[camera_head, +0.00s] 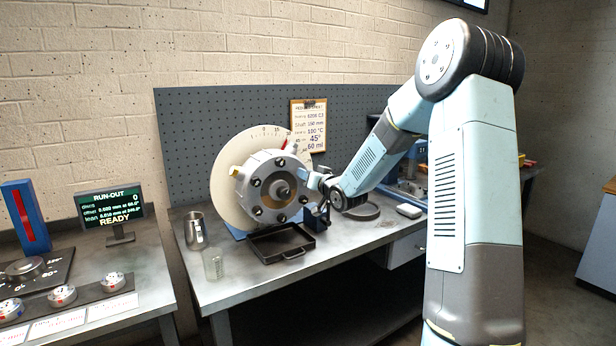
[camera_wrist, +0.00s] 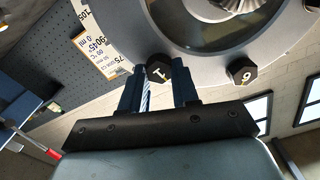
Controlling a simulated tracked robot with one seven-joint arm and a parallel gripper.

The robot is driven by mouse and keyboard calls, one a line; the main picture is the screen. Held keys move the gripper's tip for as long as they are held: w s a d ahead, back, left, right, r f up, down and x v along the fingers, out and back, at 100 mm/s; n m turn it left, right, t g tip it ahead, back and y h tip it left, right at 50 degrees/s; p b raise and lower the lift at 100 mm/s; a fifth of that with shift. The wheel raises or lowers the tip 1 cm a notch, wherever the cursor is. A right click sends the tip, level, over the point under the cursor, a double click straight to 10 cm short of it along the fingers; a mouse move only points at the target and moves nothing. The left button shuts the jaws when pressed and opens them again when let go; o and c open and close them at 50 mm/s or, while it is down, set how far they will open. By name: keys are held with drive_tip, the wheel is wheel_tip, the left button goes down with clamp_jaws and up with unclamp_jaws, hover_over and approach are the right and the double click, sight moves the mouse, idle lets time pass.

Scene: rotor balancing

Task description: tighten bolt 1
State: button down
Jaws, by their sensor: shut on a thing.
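The rotor (camera_head: 272,188) is a grey metal disc with several dark hex bolts around its face, mounted before a cream dial plate (camera_head: 225,195). Bolt 1 (camera_wrist: 158,71) is a black hex head marked 1 in the wrist view, at the rim of the rotor face (camera_wrist: 190,50). My gripper (camera_wrist: 157,82) has its two dark blue fingers on either side of bolt 1 and is shut on it. In the head view my gripper (camera_head: 318,184) reaches the right side of the rotor; the bolt there is hidden by it.
Another bolt (camera_wrist: 242,71) sits just right of bolt 1. A black tray (camera_head: 282,246) lies below the rotor, with a metal jug (camera_head: 195,231) and a clear beaker (camera_head: 213,266) to its left. A run-out display (camera_head: 110,205) reads READY. A job card (camera_head: 309,125) hangs behind.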

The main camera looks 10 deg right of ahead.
drive_tip(key=shift+d+f+m, duration=0.1)
drive_tip(key=shift+f+m, duration=0.05)
drive_tip(key=shift+m, duration=1.95)
drive_tip(key=shift+d+f+m, duration=0.1)
drive_tip(key=shift+m, duration=2)
drive_tip(key=c, duration=1.2)
unclamp_jaws()
drive_tip(key=o, duration=0.4)
drive_tip(key=shift+a+r, duration=0.1)
drive_tip(key=shift+r, duration=0.05)
drive_tip(key=shift+c, duration=0.2)
drive_tip(key=v, duration=1.3)
drive_tip(key=shift+s, duration=0.35)
